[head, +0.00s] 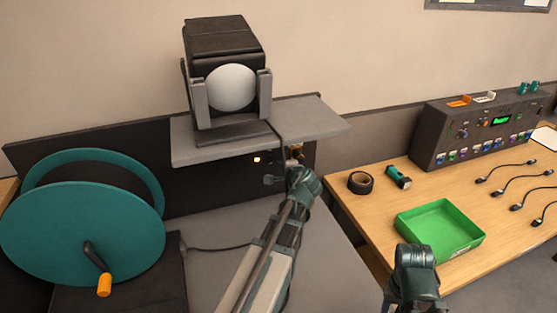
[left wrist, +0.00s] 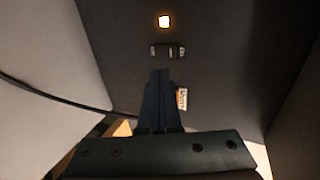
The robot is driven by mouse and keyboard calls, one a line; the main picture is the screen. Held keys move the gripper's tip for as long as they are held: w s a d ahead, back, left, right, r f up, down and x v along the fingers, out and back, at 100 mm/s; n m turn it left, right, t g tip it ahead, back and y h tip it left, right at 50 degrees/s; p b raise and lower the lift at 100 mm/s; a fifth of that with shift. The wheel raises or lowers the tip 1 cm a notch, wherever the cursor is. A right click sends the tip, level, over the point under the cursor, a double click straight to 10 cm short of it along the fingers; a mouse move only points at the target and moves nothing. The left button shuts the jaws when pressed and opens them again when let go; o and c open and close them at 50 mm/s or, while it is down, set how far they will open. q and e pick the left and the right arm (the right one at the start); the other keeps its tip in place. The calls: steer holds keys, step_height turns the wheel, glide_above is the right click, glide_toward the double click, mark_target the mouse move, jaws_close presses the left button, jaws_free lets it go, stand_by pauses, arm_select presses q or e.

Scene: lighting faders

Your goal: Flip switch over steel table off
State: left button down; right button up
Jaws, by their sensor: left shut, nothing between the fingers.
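A small dark switch (left wrist: 160,50) sits on the dark panel (left wrist: 225,60) in the left wrist view, just below a lit orange-white indicator (left wrist: 164,21). The indicator also glows in the head view (head: 257,159). The panel stands behind the grey steel table (head: 335,245). My left gripper (head: 270,180) is shut and empty, close to the panel under the grey shelf. In the left wrist view its fingertips (left wrist: 160,72) point at the panel just below the switch; contact cannot be told. My right gripper (head: 415,260) is low at right, its fingers not clear.
A lamp (head: 225,40) stands on the grey shelf (head: 325,117) above my left gripper. A teal cable reel (head: 80,235) is at left. On the wooden table (head: 375,208) are a green tray (head: 440,250), a tape roll (head: 361,182), a fader console (head: 430,125) and cables.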

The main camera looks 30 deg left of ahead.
arm_select(q)
steer(key=p+v, duration=0.2)
steer(key=v, duration=0.5)
steer(key=shift+s, duration=0.25)
steer(key=shift+a, duration=0.1)
steer(key=s+d+f+n+g+h, duration=0.1)
steer(key=s+d+f+g+h, duration=0.2)
steer(key=s+d, duration=0.3)
steer(key=s+d+f+n+g+h, duration=0.2)
steer(key=s+d+f, duration=0.3)
steer(key=d, duration=0.8)
steer(key=s+d+f+n+g+h, duration=0.1)
steer(key=s+d+f+g+h, duration=0.2)
steer(key=s+d, duration=0.5)
steer(key=shift+d+f+g+h, duration=0.4)
steer(key=shift+d+f+h, duration=0.1)
steer(key=shift+d+f, duration=0.55)
steer(key=shift+r, duration=0.1)
